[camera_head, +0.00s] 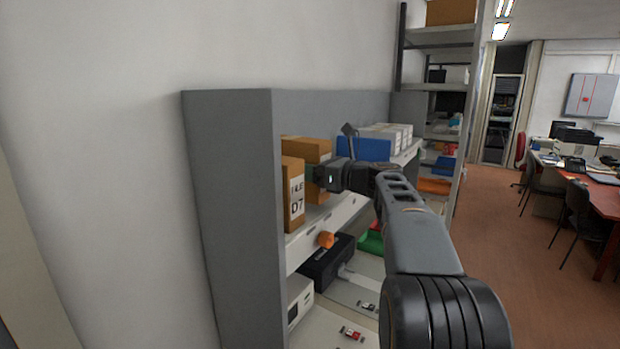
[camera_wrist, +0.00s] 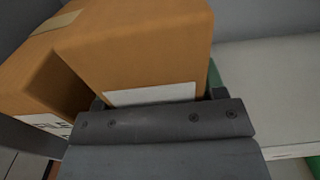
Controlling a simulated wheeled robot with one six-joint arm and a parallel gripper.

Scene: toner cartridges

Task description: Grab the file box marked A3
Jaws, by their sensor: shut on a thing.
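A brown cardboard box (camera_head: 308,150) stands on the upper level of the grey shelf unit. In the wrist view the same box (camera_wrist: 140,45) fills the middle, between the fingers of my gripper (camera_wrist: 157,97). A white label shows low on its near face, but its marking cannot be read, so I cannot tell if it is A3. My gripper (camera_head: 318,178) is shut on this box in the head view. A second brown box, marked D7 (camera_head: 293,200), stands nearer, just left of my gripper. It also shows at the left in the wrist view (camera_wrist: 25,90).
The grey shelf unit's end panel (camera_head: 235,220) rises close to the left of the boxes. A blue box (camera_head: 363,149) and white boxes (camera_head: 390,135) stand further along the shelf. A black case (camera_head: 325,264) lies below.

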